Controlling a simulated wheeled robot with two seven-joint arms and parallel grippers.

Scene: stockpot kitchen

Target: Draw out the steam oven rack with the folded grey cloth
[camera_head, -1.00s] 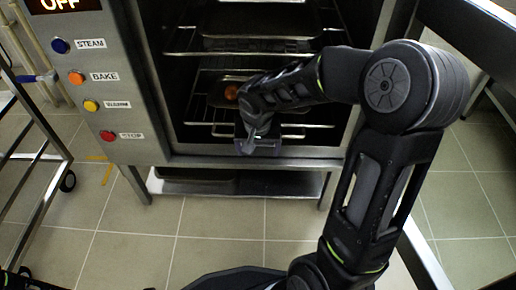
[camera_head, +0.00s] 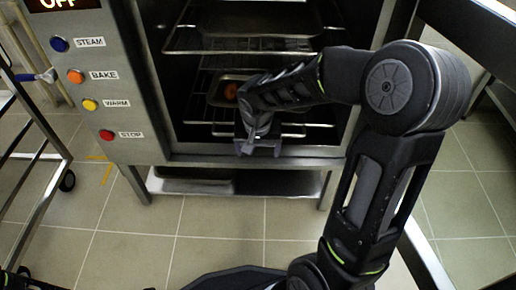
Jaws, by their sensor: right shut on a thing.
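My right gripper (camera_head: 256,138) is at the front of the open oven, low in its mouth. It is shut on a grey thing that looks like the folded cloth (camera_head: 272,147), at the front edge of the lower wire rack (camera_head: 310,126). The forearm hides much of the rack, and I cannot see how cloth and rack meet between the fingers. My left gripper is not in view.
An upper wire rack (camera_head: 180,45) holds another tray (camera_head: 262,22). The oven's control panel (camera_head: 100,85) with coloured buttons is at left. A wheeled metal trolley (camera_head: 45,150) stands farther left. A low shelf (camera_head: 280,184) lies under the oven. The tiled floor in front is clear.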

